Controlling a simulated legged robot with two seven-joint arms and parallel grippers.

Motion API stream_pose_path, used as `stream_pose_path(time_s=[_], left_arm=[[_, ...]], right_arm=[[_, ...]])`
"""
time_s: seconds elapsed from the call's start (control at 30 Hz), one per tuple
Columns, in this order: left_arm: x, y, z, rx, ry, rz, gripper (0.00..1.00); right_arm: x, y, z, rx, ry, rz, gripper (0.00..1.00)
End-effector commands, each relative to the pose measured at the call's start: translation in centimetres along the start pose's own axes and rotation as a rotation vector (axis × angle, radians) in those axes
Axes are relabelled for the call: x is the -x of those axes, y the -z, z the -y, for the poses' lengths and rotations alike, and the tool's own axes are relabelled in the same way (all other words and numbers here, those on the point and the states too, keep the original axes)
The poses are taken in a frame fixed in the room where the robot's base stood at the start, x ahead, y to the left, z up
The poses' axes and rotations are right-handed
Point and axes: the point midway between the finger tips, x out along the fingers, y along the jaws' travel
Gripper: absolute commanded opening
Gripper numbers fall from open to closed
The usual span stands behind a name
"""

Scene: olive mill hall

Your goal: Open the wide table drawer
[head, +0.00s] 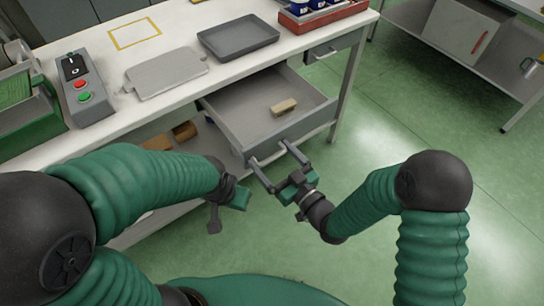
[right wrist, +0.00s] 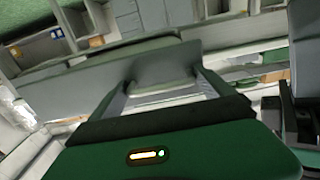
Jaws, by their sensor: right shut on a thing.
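The wide table drawer (head: 305,132) is grey and stands pulled out from under the white-topped table (head: 222,66), with its inside showing. A small tan block (head: 284,107) lies on its floor. My right gripper (head: 268,154) is at the drawer's front, its two fingers shut on the drawer handle (head: 266,157). In the right wrist view the fingers (right wrist: 160,92) reach forward to the grey drawer front; the handle there is blurred. My left gripper (head: 228,208) hangs left of the drawer, apart from it, and its jaw opening is unclear.
On the table are a dark tray (head: 238,37), a grey board (head: 167,74), a button box (head: 84,92) and a red crate (head: 320,16). A narrower drawer (head: 327,52) is shut at the right. Brown blocks (head: 184,131) lie on the lower shelf. The green floor at right is clear.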

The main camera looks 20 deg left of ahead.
Motion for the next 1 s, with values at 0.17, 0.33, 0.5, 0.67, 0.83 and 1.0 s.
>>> stream_pose_path(time_s=[0.17,0.33,0.5,0.67,0.83,1.0], left_arm=[[0.0,0.0,0.0,0.000,0.000,0.000,0.00],[0.0,0.0,0.0,0.000,0.000,0.000,0.00],[0.2,0.1,0.0,0.000,0.000,0.000,0.00],[0.6,0.1,0.0,0.000,0.000,0.000,0.00],[0.7,0.2,0.0,0.000,0.000,0.000,0.00],[4.6,1.1,0.0,0.000,0.000,-0.001,0.00]], right_arm=[[0.1,0.0,-0.6,0.004,-0.012,0.000,1.00],[0.1,0.0,-0.4,0.004,-0.009,0.001,1.00],[1.7,0.0,-0.4,0.002,-0.009,0.004,1.00],[5.9,0.0,-0.3,0.000,-0.010,0.005,1.00],[11.0,-0.1,-0.3,0.000,-0.011,0.006,1.00],[14.4,0.8,-0.2,-0.004,-0.009,0.007,1.00]])
